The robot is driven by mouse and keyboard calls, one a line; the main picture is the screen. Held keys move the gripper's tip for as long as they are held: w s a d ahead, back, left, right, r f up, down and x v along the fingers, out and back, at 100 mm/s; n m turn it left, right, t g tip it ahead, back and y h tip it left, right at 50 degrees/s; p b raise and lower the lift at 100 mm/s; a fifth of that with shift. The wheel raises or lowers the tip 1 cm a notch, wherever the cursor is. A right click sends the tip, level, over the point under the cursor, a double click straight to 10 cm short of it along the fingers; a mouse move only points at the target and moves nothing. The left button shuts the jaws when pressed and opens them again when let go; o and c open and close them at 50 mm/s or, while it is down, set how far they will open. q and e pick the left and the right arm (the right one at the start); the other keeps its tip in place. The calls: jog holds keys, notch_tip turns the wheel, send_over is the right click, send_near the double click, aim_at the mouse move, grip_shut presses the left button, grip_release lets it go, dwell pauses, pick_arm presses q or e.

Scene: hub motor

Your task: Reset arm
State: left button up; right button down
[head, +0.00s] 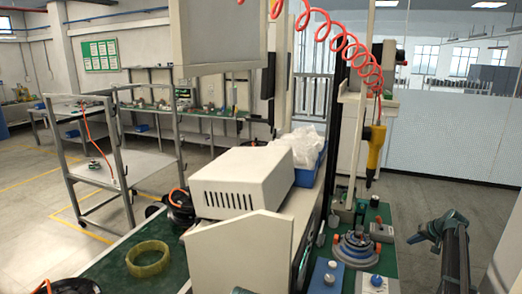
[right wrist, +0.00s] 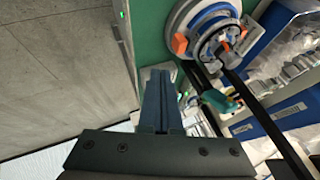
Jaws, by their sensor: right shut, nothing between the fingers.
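My right gripper (head: 425,236) is at the right side of the head view, beside the green work surface and to the right of the round motor fixture. In the right wrist view the gripper (right wrist: 157,85) has its two fingers together with nothing between them. The motor fixture (head: 357,250), a stack of blue and grey rings with orange clamps, sits on the green surface, apart from the gripper. It also shows at the top of the right wrist view (right wrist: 212,35). I cannot make out my left gripper in these frames.
A yellow screwdriver (head: 376,148) hangs from a red coiled hose above the fixture. A white vented box (head: 243,180) and a blue bin (head: 309,172) with plastic bags stand left of it. A yellowish ring (head: 148,258) lies on the green bench. Open floor lies right of the bench.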

jog(key=s+a+f+n+g, duration=0.1)
jog(key=s+a, duration=0.6)
jog(key=a, duration=0.5)
jog(key=s+a+f+n+g, duration=0.1)
jog(key=s+a+g, duration=0.1)
jog(key=s+a, duration=0.5)
jog(key=s+a+f+n+g, duration=0.1)
jog(key=s+a, duration=0.7)
jog(key=a, duration=0.9)
jog(key=shift+a+f+n+g+h, duration=0.3)
jog(key=shift+f+n+h, duration=0.1)
jog(key=shift+f+n, duration=0.1)
jog(key=s+a+n+g+h, duration=0.1)
jog(key=s+a, duration=0.6)
jog(key=s, duration=0.5)
jog(key=s+a+f+n+g+h+b, duration=0.1)
jog(key=s+a+f+n+b, duration=0.3)
jog(key=a+f+b, duration=0.6)
notch_tip(320, 180, down, 3)
jog(key=s+b, duration=0.2)
jog(key=shift+a+h+b, duration=0.3)
jog(key=shift+a+b, duration=0.05)
jog(key=shift+a, duration=0.05)
